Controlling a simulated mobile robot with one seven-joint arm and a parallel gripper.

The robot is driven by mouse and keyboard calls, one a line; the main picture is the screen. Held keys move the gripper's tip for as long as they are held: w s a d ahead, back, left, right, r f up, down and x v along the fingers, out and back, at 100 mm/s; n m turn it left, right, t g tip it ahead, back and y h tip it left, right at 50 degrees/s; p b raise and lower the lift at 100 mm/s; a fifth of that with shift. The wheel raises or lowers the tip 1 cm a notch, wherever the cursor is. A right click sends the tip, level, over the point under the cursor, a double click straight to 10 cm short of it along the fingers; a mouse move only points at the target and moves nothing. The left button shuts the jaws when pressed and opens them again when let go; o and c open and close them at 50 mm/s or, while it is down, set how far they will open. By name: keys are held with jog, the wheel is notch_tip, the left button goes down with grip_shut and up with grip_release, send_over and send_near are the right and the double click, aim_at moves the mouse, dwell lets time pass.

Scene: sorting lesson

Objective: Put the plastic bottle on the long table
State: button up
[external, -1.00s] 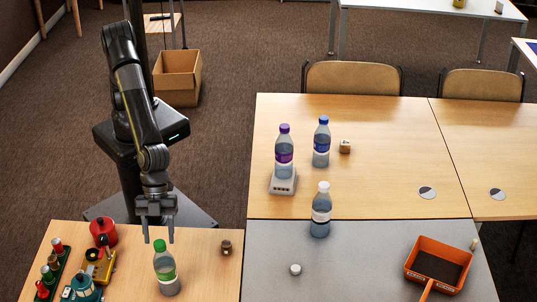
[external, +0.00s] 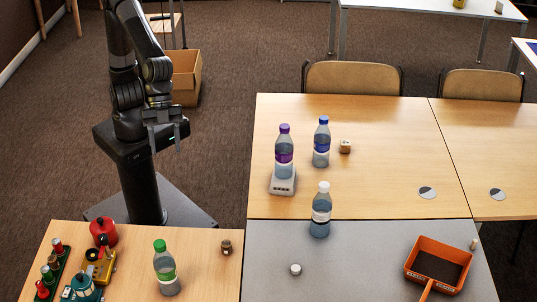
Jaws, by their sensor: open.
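Several plastic bottles are in the external view. A green-capped bottle (external: 166,268) stands upright on the small wooden table (external: 205,240) at the lower left. A purple-capped bottle (external: 284,152) stands on a small white scale (external: 283,183), and a blue-capped bottle (external: 321,142) stands beside it, both on the long wooden table (external: 385,125). A white-capped bottle (external: 321,210) stands on the grey table (external: 365,270). My gripper (external: 165,146) is open and empty, pointing down beside my column, above and behind the green-capped bottle and apart from it.
A red pot (external: 103,231), a toy train (external: 97,265) and a small jar (external: 226,247) share the small table. An orange dustpan (external: 438,265) and a white cap (external: 295,269) lie on the grey table. A small cube (external: 345,146) sits near the blue-capped bottle.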

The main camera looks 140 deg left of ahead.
jog(key=s+a+n+y, duration=0.1)
jog(key=s+a+n, duration=0.1)
jog(key=s+a, duration=0.5)
jog(key=s+a+n+y, duration=0.2)
jog(key=s+a, duration=0.6)
jog(key=s, duration=1.1)
jog(key=shift+s+r+n+t, duration=0.3)
jog(key=shift+s+n, duration=0.05)
jog(key=shift+n, duration=0.35)
